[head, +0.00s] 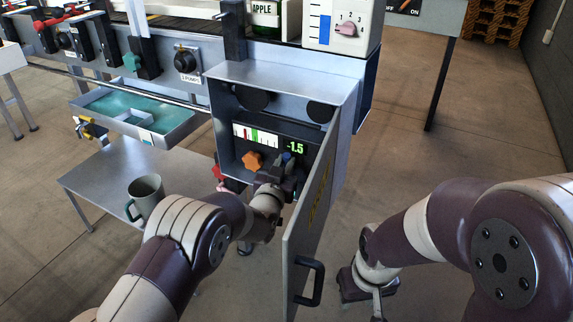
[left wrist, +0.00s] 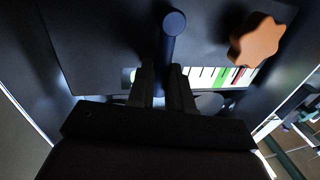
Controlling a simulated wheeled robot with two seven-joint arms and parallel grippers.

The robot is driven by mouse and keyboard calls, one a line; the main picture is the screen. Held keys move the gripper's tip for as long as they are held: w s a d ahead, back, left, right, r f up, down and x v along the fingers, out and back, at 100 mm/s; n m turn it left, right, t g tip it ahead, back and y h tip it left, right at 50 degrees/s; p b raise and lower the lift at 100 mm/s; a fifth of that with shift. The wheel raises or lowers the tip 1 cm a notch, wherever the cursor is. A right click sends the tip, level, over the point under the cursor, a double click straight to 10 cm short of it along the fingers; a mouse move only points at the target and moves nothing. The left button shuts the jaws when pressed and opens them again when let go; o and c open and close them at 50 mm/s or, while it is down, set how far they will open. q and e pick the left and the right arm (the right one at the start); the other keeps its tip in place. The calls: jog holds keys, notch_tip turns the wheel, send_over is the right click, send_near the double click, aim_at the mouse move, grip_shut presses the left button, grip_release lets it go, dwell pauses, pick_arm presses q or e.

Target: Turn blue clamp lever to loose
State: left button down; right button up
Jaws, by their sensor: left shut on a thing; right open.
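The blue clamp lever (head: 287,157) is inside the open grey cabinet, right of the orange star knob (head: 252,161). In the left wrist view the lever (left wrist: 174,22) stands between my left gripper's fingers (left wrist: 168,85). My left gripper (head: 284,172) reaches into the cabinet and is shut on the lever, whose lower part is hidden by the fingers. The orange knob also shows in the left wrist view (left wrist: 257,40). My right gripper (head: 368,285) is open and empty, outside the cabinet to the right of its door.
The cabinet door (head: 309,215) hangs open between my two arms, its black handle (head: 309,282) low. A scale and a green "-1.5" readout (head: 294,146) sit above the knob. A mug (head: 146,196) stands on a metal side table (head: 95,180). Floor at right is clear.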

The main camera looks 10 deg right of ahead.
pick_arm(q)
jog(key=shift+f, duration=0.1)
dwell(0.3)
jog(key=c, duration=1)
grip_release()
jog(key=shift+c, duration=0.2)
jog(key=shift+s+a, duration=0.2)
jog(key=shift+s, duration=0.15)
jog(key=p+v, duration=0.3)
jog(key=v, duration=0.9)
jog(key=shift+p, duration=0.3)
